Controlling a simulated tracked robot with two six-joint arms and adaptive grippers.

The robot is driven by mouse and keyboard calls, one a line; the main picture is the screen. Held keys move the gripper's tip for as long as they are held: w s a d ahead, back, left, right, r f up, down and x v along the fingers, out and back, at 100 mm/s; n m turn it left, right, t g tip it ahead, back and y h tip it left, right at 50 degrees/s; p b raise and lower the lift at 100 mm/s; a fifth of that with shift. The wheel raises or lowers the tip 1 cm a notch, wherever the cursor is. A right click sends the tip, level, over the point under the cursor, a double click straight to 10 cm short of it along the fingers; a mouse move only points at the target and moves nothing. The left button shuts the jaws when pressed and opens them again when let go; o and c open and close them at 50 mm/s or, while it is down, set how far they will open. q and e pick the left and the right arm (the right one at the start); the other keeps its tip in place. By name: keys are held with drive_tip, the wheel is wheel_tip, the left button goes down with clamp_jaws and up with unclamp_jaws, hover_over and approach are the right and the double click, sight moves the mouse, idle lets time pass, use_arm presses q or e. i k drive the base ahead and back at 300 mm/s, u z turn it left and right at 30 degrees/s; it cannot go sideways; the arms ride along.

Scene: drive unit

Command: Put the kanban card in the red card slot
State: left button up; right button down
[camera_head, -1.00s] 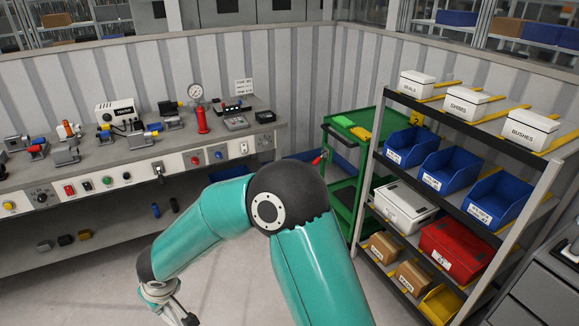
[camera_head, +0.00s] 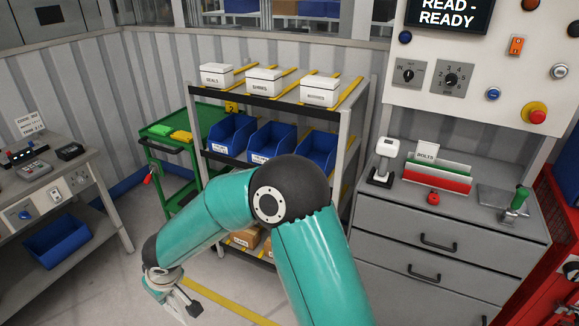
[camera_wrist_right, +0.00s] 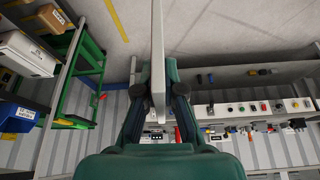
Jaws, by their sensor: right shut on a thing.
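My right gripper (camera_head: 180,302) hangs low at the left end of my teal arm in the head view. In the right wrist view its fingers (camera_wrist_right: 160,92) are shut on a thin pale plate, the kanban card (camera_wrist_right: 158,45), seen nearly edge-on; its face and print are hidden. A white card marked BOLTS (camera_head: 427,151) stands at the rack's back. My gripper is far from the rack. My left gripper is not in view.
A white scanner-like device (camera_head: 384,160) stands left of the rack, and a red button (camera_head: 433,198) sits in front. A green-handled tool (camera_head: 520,198) is at right. A bin shelf (camera_head: 280,93) and green trolley (camera_head: 160,155) stand behind my arm. A control panel (camera_head: 480,75) is above the cabinet.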

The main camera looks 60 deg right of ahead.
sight(435, 183)
drive_tip(key=u, duration=0.9)
drive_tip(key=i, duration=0.1)
drive_tip(key=z, duration=2.15)
